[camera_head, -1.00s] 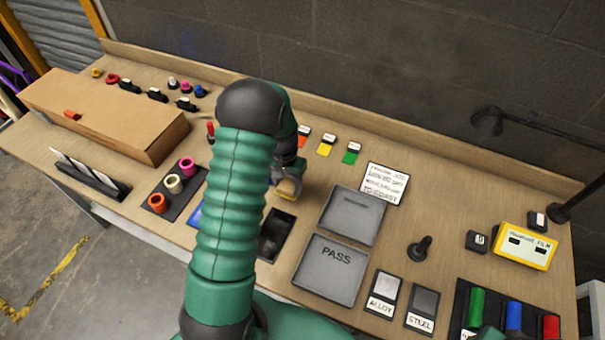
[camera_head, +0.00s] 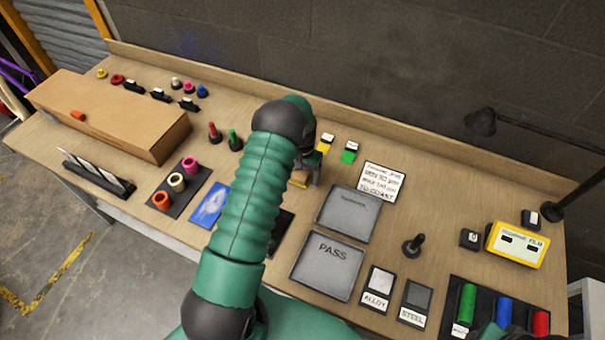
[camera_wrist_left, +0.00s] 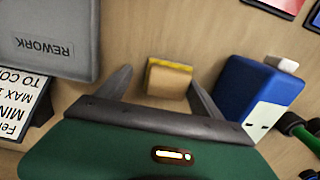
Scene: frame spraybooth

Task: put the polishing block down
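The polishing block (camera_wrist_left: 168,82), tan with a yellow edge, lies between my left gripper's fingertips in the left wrist view, seemingly on the bench top. My left gripper (camera_wrist_left: 162,80) is open. A gap shows between the block and the left-hand finger; the right-hand fingertip is very close to it, and I cannot tell whether they touch. In the head view the block (camera_head: 300,178) shows beside the grey tray, partly covered by my left gripper (camera_head: 306,172).
A REWORK tray (camera_wrist_left: 45,45) and a printed card (camera_head: 382,182) lie to the block's right in the head view. A blue box (camera_wrist_left: 250,88) stands close to the gripper. A PASS tray (camera_head: 327,265) is nearer. Green and red pegs (camera_head: 235,140) stand left.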

